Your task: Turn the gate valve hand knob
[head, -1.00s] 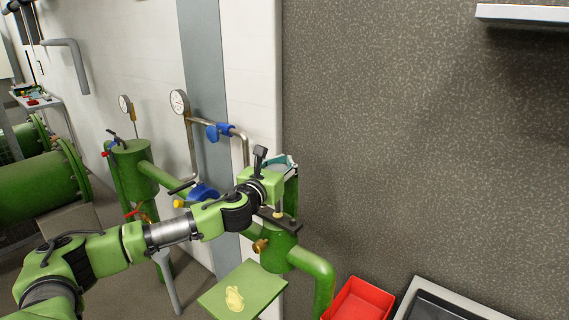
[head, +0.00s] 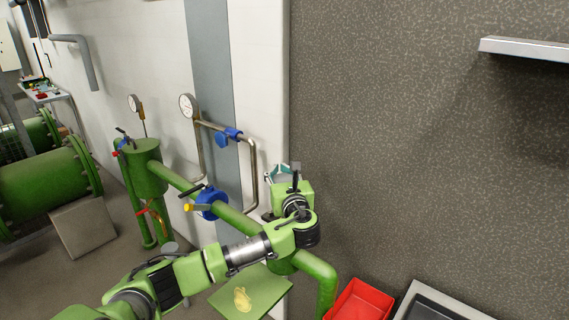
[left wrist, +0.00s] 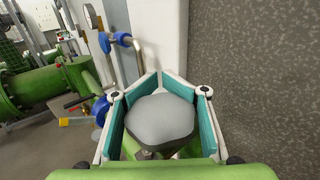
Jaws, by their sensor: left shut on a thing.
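The hand knob (left wrist: 160,117) is a grey, rounded cap. It shows in the left wrist view, between the teal-padded fingers of my left gripper (left wrist: 160,80). The fingers wrap around its sides and bend inward beyond it, so the gripper is shut on the knob. In the head view my left gripper (head: 279,174) is at the green pipework near the wall corner. There my wrist and arm hide the knob and most of the valve body. My right gripper is in neither view.
A blue valve (head: 211,204) sits on the green pipe to the left, below a pressure gauge (head: 187,106). A green plate (head: 265,292) with a yellow item (head: 242,299) lies below my arm. A red bin (head: 360,301) stands at right. A shelf (head: 525,48) juts out upper right.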

